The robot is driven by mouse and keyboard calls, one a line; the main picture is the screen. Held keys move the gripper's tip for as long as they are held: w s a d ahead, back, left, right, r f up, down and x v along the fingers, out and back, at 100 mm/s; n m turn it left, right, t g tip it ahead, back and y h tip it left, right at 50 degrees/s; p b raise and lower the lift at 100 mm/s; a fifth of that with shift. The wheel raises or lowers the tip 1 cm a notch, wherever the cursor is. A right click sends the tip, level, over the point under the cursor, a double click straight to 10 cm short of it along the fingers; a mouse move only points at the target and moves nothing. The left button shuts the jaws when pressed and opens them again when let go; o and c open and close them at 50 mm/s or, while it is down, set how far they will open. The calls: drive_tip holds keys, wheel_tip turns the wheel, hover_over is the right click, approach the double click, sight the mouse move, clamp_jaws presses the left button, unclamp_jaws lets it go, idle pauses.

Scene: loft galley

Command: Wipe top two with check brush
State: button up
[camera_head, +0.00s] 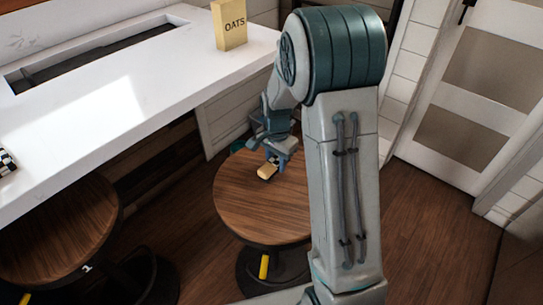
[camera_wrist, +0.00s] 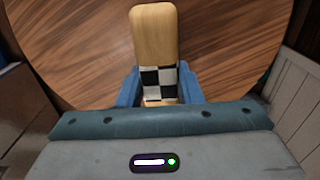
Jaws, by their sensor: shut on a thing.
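My gripper (camera_head: 278,159) is over the round wooden top of the right stool (camera_head: 245,205). It is shut on the check brush (camera_head: 267,172), which shows a pale wooden block. In the wrist view the blue fingers of my gripper (camera_wrist: 160,88) close on both sides of the brush's black-and-white check band (camera_wrist: 159,80), with the wooden block (camera_wrist: 154,35) reaching out over the stool top (camera_wrist: 225,45). The brush is at or just above the wood; I cannot tell whether it touches. Its underside is hidden.
A second round stool (camera_head: 60,235) at the left is marked 1 and sits partly under the white counter (camera_head: 100,110). An oats box (camera_head: 229,25) and a checked item (camera_head: 6,163) stand on the counter. A panelled door (camera_head: 470,100) is at the right, with open floor (camera_head: 430,235) before it.

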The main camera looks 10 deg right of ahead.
drive_tip(key=shift+r+p, duration=1.3)
drive_tip(key=shift+r, duration=0.9)
